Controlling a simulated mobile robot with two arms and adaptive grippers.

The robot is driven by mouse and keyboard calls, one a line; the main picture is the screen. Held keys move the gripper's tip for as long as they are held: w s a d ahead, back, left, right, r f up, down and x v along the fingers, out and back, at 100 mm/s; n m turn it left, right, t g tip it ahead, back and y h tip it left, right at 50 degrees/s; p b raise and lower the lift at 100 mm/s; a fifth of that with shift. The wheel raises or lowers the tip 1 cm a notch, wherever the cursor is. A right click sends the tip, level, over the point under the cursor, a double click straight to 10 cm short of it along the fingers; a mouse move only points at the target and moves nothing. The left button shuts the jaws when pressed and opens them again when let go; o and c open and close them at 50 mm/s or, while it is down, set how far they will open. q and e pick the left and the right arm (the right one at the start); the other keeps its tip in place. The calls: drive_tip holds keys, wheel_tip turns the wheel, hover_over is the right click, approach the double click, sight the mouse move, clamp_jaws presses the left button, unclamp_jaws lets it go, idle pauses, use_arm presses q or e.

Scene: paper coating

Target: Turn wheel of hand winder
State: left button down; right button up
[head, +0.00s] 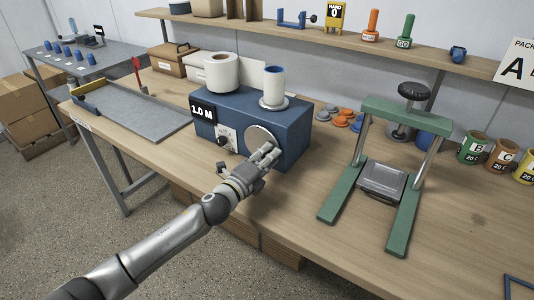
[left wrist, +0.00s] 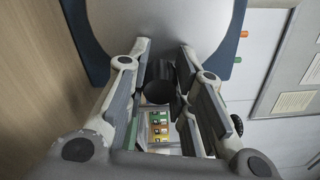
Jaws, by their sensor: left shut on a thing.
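The hand winder is a blue box (head: 232,106) on the wooden workbench, with a "1.0 M" display (head: 203,112) on its left end. A white paper roll (head: 221,73) and a narrow blue-and-white spool (head: 274,84) stand on top. Its round grey wheel (head: 259,138) is on the front face; it fills the top of the left wrist view (left wrist: 150,30). My left gripper (head: 269,153) is at the wheel's lower right, shut on the wheel's dark handle (left wrist: 188,78), which shows between the fingers in the left wrist view. The fingers partly hide the handle. My right gripper is not in view.
A green press frame (head: 403,215) stands right of the winder. Orange and grey discs (head: 341,121) lie behind, between them. A grey cutting board (head: 133,110) lies left. Labelled paint cans (head: 473,148) stand at the right.

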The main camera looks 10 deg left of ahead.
use_arm(q)
drive_tip(key=shift+f+m, duration=0.5)
drive_tip(key=shift+m, duration=0.5)
drive_tip(key=shift+f+m, duration=0.5)
drive_tip(key=shift+m, duration=0.5)
drive_tip(key=shift+f, duration=0.1)
drive_tip(key=c, duration=1.2)
unclamp_jaws()
drive_tip(key=shift+a+r, duration=0.1)
drive_tip(key=shift+r, duration=0.1)
drive_tip(key=shift+s+a, duration=0.2)
drive_tip(key=shift+s, duration=0.1)
drive_tip(key=v, duration=1.1)
drive_tip(key=shift+s, duration=0.2)
